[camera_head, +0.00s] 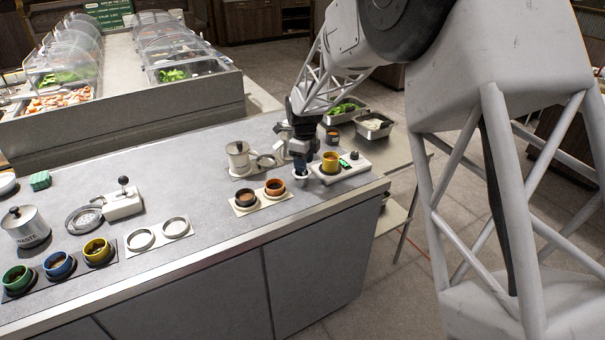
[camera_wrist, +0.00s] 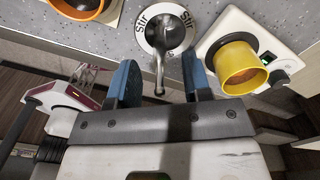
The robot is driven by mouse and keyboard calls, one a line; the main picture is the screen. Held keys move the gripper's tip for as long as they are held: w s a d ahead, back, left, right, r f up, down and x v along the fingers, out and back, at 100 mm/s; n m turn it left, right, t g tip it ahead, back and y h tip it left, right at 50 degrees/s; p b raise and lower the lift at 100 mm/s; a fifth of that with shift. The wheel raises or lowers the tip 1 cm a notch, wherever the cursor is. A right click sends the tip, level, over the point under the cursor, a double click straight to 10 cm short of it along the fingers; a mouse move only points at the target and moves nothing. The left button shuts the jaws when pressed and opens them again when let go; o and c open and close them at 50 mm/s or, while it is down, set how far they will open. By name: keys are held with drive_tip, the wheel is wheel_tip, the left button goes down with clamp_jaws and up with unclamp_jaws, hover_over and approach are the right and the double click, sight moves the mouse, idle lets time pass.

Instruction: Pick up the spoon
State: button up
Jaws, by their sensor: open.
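The spoon (camera_wrist: 160,68) is metallic and stands in a round white holder marked "Stir" (camera_wrist: 184,17) in the wrist view. Its handle points toward my gripper (camera_wrist: 160,78). The gripper's two blue fingers are open, one on each side of the handle, with visible gaps. Nothing is gripped. In the head view my gripper (camera_head: 302,174) is low over the counter, and I cannot make out the spoon there.
A yellow cup (camera_wrist: 240,68) sits on a white device right of the gripper, close to the right finger. The counter's front edge (camera_head: 250,243) is near.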

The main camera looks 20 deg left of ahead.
drive_tip(key=shift+f, duration=0.3)
idle(0.4)
clamp_jaws()
